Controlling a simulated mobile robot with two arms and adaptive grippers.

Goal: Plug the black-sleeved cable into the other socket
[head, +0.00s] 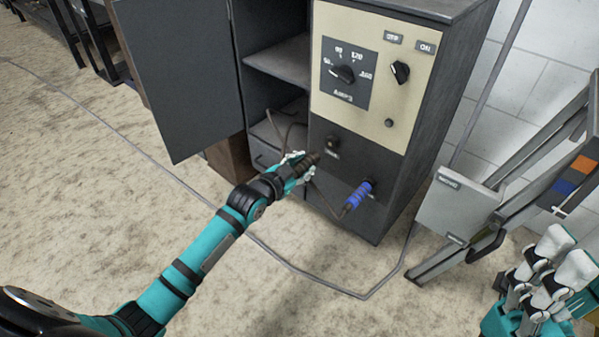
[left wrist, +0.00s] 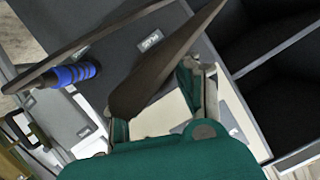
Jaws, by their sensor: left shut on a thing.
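My left gripper (head: 296,166) is shut on the black-sleeved plug (head: 309,159), just in front of the cabinet's dark lower panel. The plug points toward an upper round socket (head: 332,142) with a small label below it. I cannot tell whether the plug touches the panel. In the left wrist view, the black sleeve (left wrist: 150,82) lies between the fingers and hides the area behind it. A blue-sleeved plug (head: 357,195) sits at the lower right of the panel, with its cable hanging down; it also shows in the left wrist view (left wrist: 70,75). My right gripper (head: 560,262) is at the lower right, away from the cabinet.
The cabinet (head: 428,120) has a cream dial panel (head: 358,75) and an open door (head: 183,75) at left. A grey folding frame (head: 460,205) leans at right. A thin cable (head: 300,271) runs over the floor.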

